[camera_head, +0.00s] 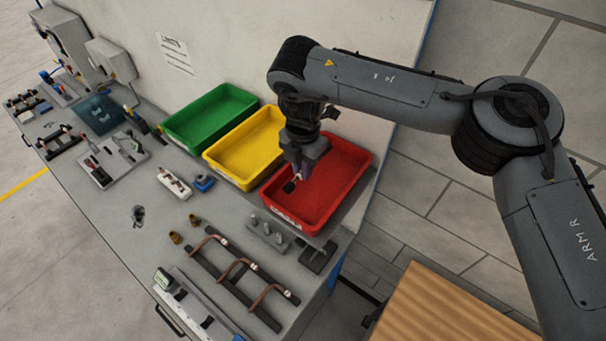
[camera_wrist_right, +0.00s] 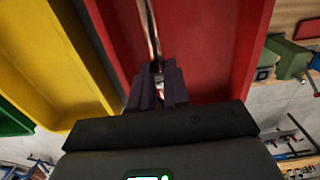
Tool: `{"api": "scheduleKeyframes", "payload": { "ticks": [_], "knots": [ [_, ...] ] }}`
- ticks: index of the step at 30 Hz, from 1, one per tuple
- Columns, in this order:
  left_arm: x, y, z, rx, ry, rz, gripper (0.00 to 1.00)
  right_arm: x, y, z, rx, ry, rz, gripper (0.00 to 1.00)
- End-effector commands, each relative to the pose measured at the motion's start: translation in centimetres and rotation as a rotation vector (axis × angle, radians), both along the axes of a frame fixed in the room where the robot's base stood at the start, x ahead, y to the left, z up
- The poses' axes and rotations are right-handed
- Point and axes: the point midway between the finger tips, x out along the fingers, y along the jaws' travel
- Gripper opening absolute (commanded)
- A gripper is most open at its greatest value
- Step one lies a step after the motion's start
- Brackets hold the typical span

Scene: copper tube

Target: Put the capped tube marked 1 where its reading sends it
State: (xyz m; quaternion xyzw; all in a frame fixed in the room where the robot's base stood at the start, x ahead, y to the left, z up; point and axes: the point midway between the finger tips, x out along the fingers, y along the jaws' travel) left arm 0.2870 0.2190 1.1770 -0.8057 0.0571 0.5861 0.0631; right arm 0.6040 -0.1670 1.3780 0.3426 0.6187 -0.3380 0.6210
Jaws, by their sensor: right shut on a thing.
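My right gripper (camera_head: 300,170) is over the red bin (camera_head: 335,207), pointing down into it. In the right wrist view it is shut on a thin, shiny, copper-coloured tube (camera_wrist_right: 152,35), which runs away from the fingers (camera_wrist_right: 157,88) over the red floor. In the head view a dark end piece (camera_head: 289,187) shows by the fingertips. I cannot read a number on the held tube, nor tell whether it touches the bin. The yellow bin (camera_head: 235,163) and the green bin (camera_head: 200,125) stand in a row left of the red one. My left gripper is not in view.
Bent copper tubes (camera_head: 240,265) lie on a dark rack at the bench front. A grey block with pegs (camera_head: 268,232) and a dark stand (camera_head: 318,257) are near the red bin. Tools and fixtures crowd the bench's left. The visible bin floors look empty.

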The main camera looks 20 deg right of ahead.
Motion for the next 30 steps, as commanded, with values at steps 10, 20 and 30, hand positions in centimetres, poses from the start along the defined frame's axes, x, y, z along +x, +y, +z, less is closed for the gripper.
{"api": "scheduleKeyframes", "payload": {
  "ticks": [10,20,30],
  "knots": [
    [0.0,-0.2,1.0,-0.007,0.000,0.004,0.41,-0.1,0.0,-3.5,0.001,0.002,-0.002,0.00],
    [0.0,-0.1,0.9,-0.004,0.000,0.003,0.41,-0.1,0.0,-3.8,0.001,0.001,-0.002,0.00],
    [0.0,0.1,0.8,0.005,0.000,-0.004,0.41,-0.1,-0.1,-4.0,0.000,0.001,-0.002,0.41]
  ]
}}
